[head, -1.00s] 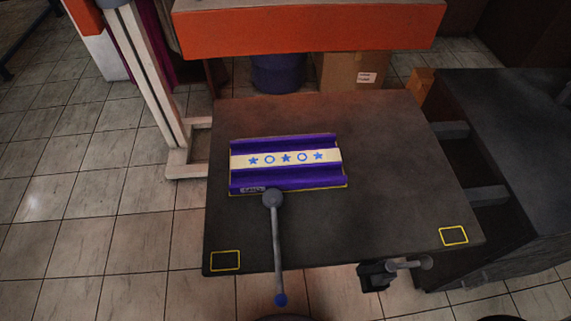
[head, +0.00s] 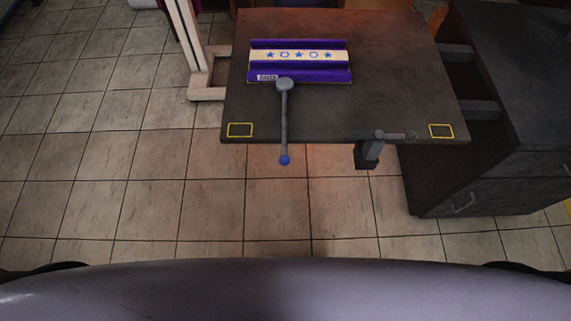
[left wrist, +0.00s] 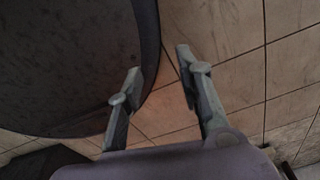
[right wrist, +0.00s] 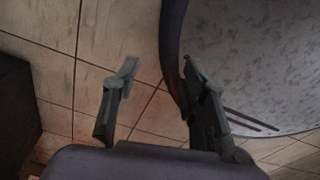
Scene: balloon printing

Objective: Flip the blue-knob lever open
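The lever (head: 284,125) is a grey rod with a blue knob (head: 284,160) at its near end. It runs from a round grey pivot at the front of a purple press (head: 300,72) and points toward me, with the knob past the table's front edge. The press has a cream band with blue stars and circles. My left gripper (left wrist: 158,75) shows in the left wrist view with fingers apart and empty, over tiled floor. My right gripper (right wrist: 157,75) shows in the right wrist view, also open and empty. Neither gripper shows in the head view.
The dark table (head: 400,90) has two yellow-outlined squares at its front corners. A grey clamp (head: 368,153) hangs at its front edge. A dark drawer cabinet (head: 520,100) stands at the right. Tiled floor (head: 230,215) is free between me and the table.

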